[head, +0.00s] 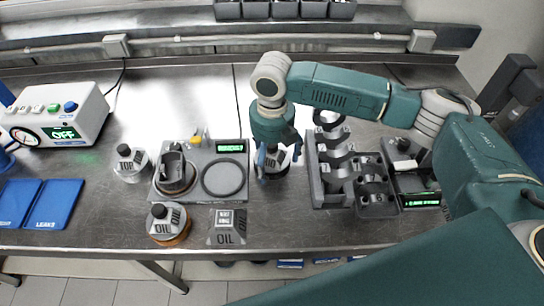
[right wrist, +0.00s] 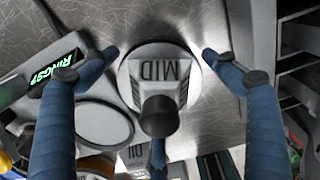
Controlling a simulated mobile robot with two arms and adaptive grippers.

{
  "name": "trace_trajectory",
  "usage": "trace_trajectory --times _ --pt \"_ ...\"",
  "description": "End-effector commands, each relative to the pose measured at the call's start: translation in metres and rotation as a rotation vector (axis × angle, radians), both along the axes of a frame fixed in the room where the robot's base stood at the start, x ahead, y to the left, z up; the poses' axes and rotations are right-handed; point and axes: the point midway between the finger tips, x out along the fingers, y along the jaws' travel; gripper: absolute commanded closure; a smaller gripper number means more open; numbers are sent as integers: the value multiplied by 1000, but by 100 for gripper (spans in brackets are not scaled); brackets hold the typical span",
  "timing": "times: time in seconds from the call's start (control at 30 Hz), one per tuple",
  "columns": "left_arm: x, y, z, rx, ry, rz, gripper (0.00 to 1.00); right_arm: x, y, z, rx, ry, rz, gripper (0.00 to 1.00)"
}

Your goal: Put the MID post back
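The MID post (right wrist: 158,75) has a round pale base, a grey block lettered MID and a black knob. It appears to stand on the steel bench, just right of the ring tray (head: 201,198). In the head view the MID post (head: 275,166) is partly hidden by my right gripper (head: 272,165), which points down over it. In the right wrist view the blue fingers of my right gripper (right wrist: 160,53) are spread around the post, with clear gaps on both sides. My left gripper is not in view.
The TOP post (head: 130,165) stands left of the tray, and an OIL post (head: 163,218) and OIL block (head: 227,233) stand in front. The dark engine block (head: 318,185) is close on the right. A gauge box (head: 65,110) sits far left. Bare bench lies behind the tray.

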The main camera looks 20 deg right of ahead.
Motion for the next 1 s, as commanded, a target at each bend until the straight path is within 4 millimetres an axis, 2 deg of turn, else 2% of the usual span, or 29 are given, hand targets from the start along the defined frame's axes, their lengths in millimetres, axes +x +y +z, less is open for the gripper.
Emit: trace_trajectory --times 0.3,0.43,0.57,0.8,1.0 --pt "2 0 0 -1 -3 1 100 0 0 1 0 -1 0 7" --pt "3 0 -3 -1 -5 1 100 1 1 10 1 -3 0 7" --pt "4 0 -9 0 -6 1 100 1 0 32 2 -5 1 7" --pt "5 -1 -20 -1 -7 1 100 1 1 84 1 -4 0 7" --pt "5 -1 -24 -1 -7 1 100 0 1 114 2 -2 0 7"
